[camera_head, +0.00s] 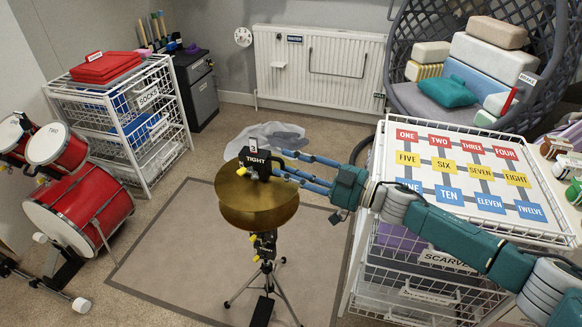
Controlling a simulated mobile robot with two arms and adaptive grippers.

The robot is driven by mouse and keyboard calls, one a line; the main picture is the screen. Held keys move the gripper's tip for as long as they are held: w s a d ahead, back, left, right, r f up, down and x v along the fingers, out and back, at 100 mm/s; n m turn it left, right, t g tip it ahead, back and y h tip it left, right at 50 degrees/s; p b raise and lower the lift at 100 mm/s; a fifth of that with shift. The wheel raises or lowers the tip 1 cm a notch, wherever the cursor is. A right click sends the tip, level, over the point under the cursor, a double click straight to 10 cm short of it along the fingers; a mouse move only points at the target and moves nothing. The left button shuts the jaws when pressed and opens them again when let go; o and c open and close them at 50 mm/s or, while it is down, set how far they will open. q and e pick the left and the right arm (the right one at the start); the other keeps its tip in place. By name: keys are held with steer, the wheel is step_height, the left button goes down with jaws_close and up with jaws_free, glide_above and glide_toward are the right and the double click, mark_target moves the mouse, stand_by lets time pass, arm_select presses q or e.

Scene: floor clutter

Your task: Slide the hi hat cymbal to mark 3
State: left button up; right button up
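The hi hat cymbal (262,207) is a brass pair of discs, one above the other, level on a black stand (266,277). A black clutch (256,163) labelled "TIGHT", with a yellow knob, sits on top. Another "TIGHT" label and yellow knobs show on the stand below the discs. My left gripper is not in view. No clear mark 3 shows on the stand.
A board (466,172) with number words lies on a white wire rack at right. A red drum set (80,205) and a basket rack (125,120) stand at left. A crumpled translucent sheet (268,137) lies behind the stand. The rug (175,270) left of the stand is clear.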

steer(key=shift+f, duration=0.1)
steer(key=shift+d, duration=0.2)
steer(key=v, duration=1.1)
steer(key=shift+s+d, duration=0.2)
steer(key=shift+d, duration=0.1)
